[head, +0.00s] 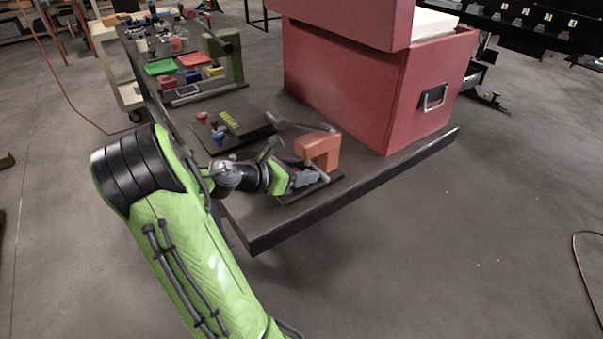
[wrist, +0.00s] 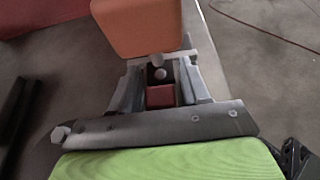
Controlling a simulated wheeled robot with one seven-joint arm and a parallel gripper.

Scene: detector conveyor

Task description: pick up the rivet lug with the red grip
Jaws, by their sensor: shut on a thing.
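My gripper (head: 312,176) reaches over the bench beside an orange clamp-like block. In the wrist view my gripper (wrist: 160,82) has its two fingers close together around a small piece with a dark red grip (wrist: 160,96), the rivet lug. A rounded grey metal end of the lug shows between the fingertips. In the head view the lug is hidden by my gripper and the orange block. I cannot tell whether the lug is lifted clear of what lies under it.
The orange block (head: 318,150) stands right in front of the fingers and fills the top of the wrist view (wrist: 138,25). A large red chest (head: 345,85) stands behind it. Small parts and a dark panel (head: 245,115) lie to the left. The bench's front corner (head: 300,222) is bare.

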